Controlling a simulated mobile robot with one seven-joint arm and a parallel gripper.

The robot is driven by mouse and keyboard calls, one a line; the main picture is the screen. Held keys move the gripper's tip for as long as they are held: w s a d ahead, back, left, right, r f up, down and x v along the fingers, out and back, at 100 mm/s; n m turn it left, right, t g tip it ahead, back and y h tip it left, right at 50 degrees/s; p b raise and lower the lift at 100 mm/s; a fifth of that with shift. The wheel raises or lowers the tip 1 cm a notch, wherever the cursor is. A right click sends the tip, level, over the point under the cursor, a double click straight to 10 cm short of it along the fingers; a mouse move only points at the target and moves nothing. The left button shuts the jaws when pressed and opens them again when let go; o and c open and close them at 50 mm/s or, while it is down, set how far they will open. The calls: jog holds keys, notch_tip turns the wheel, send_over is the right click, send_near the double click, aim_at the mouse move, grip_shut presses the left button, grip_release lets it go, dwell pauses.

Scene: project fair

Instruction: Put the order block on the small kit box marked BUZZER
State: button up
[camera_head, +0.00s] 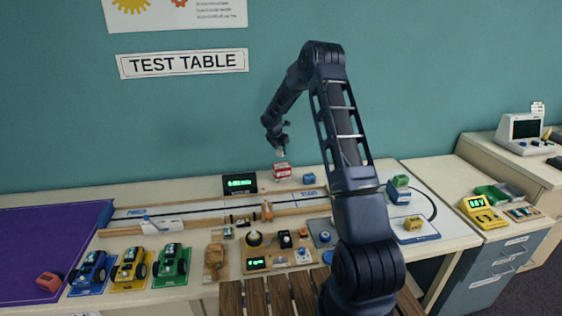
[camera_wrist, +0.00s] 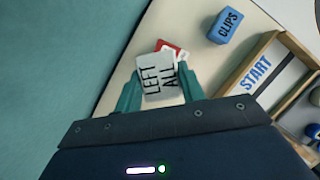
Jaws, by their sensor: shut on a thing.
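My gripper (camera_wrist: 160,92) is shut on the order block (camera_wrist: 161,77), a pale block with the dark words "LEFT" and "ALL" on its face. In the head view my gripper (camera_head: 281,149) is above a small red kit box (camera_head: 282,171) with a pale label, at the back of the test table. The label is too small to read there. In the wrist view the red box (camera_wrist: 172,46) is mostly hidden behind the block, its marking unreadable. I cannot tell whether block and box touch.
A blue box marked CLIPS (camera_wrist: 226,24) stands right of the red box. The wooden START track (camera_wrist: 262,75) lies nearby. A black display with green digits (camera_head: 240,184) stands to the left. The teal wall (camera_wrist: 50,60) is close behind.

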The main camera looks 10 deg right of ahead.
aim_at(283, 164)
jog(key=shift+f, duration=3.05)
jog(key=shift+f, duration=0.15)
jog(key=o, duration=1)
